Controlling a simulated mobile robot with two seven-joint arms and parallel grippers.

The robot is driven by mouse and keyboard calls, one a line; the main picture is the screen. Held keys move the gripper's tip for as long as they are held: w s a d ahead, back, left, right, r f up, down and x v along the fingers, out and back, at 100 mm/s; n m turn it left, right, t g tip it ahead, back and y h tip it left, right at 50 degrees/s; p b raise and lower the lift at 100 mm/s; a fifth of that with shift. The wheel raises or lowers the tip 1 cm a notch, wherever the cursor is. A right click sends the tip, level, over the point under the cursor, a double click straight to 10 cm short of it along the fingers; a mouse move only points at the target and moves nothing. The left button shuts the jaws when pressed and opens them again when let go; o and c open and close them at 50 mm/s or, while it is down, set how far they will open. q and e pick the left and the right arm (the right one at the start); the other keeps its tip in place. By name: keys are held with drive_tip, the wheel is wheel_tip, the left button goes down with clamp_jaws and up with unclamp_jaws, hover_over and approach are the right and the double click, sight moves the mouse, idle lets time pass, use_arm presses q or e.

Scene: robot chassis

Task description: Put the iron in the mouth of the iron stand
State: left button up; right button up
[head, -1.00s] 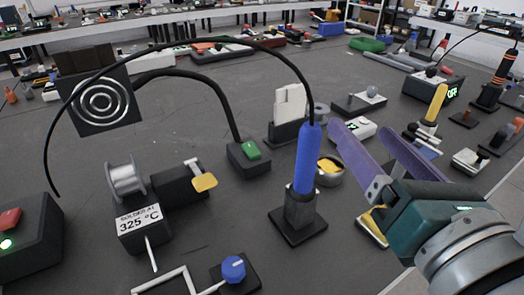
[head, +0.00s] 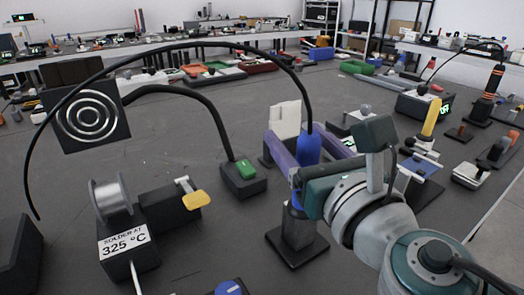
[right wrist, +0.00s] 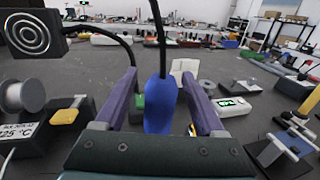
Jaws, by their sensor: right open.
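The iron (head: 308,148) has a blue handle and a black cable arching from its top. It stands upright in the iron stand (head: 298,232), a dark block on a square black base. My right gripper (head: 297,138) is open, with its purple fingers on either side of the handle. In the right wrist view the blue handle (right wrist: 160,105) sits between the two fingers, with a gap visible on at least the right side. My left gripper is not in view.
A solder spool (head: 110,197) and a 325 °C display box (head: 125,245) stand to the left. A black box with a green button (head: 242,176) and a fume arm is behind. A white block (head: 285,120) stands just behind the iron. Tools crowd the right side.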

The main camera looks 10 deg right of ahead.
drive_tip(key=shift+w, duration=0.2)
clamp_jaws()
idle(0.5)
idle(0.8)
